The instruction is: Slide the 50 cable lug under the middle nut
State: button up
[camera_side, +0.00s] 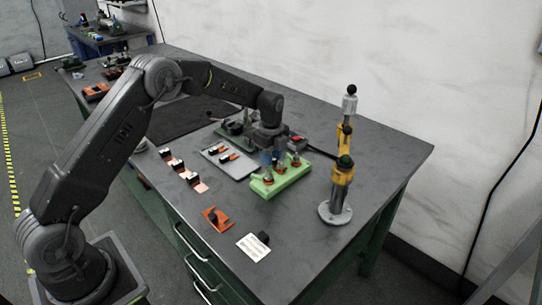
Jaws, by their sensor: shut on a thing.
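A light green block (283,181) sits near the middle of the bench with upright studs and nuts on it. The middle nut (281,166) is small and partly crowded by my gripper. My gripper (267,158) points down at the back left of the block, close to the studs. It is shut on a small part that I take to be the cable lug. The part is mostly hidden by the jaws, and no marking on it can be read. Whether the part touches the stud or sits under the nut cannot be told.
A grey tray (242,171) with small orange and black parts lies left of the block. Several copper-coloured pieces (200,187) and an orange piece (216,220) lie further left and in front. A yellow-and-grey stand (341,180) rises at right. A white card (254,247) lies at the front.

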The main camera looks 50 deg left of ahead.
jog(key=shift+f, duration=0.15)
dwell(0.5)
jog(key=o, duration=0.6)
jog(key=shift+r, duration=0.2)
jog(key=shift+r, duration=1.35)
jog(key=shift+o, duration=0.4)
jog(key=o, duration=0.5)
jog(key=shift+r, duration=1.95)
